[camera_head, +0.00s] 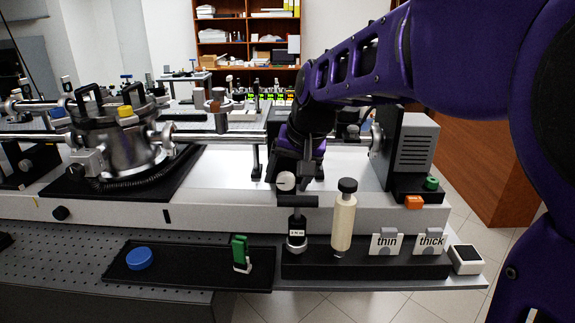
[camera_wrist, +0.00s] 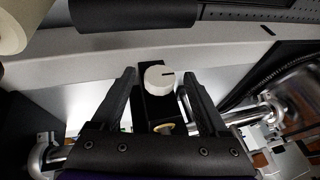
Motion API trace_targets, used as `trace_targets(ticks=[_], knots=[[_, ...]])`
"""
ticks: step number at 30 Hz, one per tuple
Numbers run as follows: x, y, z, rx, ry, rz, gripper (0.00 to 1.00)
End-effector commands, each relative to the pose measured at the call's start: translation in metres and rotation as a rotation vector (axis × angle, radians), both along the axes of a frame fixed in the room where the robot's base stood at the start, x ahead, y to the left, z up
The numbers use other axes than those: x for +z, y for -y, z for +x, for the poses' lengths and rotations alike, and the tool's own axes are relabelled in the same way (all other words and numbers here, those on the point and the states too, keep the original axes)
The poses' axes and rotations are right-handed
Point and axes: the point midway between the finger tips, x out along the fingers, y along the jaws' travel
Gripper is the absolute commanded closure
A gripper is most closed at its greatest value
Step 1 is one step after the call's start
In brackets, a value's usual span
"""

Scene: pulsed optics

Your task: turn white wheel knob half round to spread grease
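The white wheel knob (camera_head: 285,181) faces the front of the bench in the head view, at the end of my arm. In the wrist view the knob (camera_wrist: 166,79) is a round white disc with a short dark line near its upper right, on a black block (camera_wrist: 154,108). My gripper (camera_wrist: 160,74) is open, with one black finger on each side of the knob and visible gaps on both sides. In the head view my gripper (camera_head: 294,172) is behind the knob and its fingers are partly hidden.
A steel chamber (camera_head: 122,140) stands left. A black tray (camera_head: 190,266) holds a blue disc (camera_head: 139,258).

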Motion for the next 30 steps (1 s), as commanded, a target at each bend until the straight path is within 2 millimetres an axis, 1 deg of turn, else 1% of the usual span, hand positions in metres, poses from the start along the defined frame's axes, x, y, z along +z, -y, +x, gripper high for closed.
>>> trace_targets(ticks=[1,2,3,5,9,11,12,18,23,30], knots=[[0.0,0.0,0.0,0.0,0.0,0.0,0.33],[0.0,0.0,0.0,0.0,0.0,0.0,0.38],[0.0,0.0,0.0,0.0,0.0,0.0,0.45],[0.0,0.0,0.0,0.0,0.0,0.0,0.56],[0.0,0.0001,0.0,0.0,0.0,0.0,0.81],[0.0,0.0001,0.0,0.0,0.0,0.0,0.92],[0.0,0.0001,0.0,0.0,0.0,0.0,0.99],[0.0005,-0.0003,0.0,0.001,0.0,-0.006,1.0],[0.0023,-0.0016,-0.0002,0.004,-0.002,-0.044,1.0],[0.0041,-0.005,-0.0003,0.006,-0.008,-0.187,1.0]])
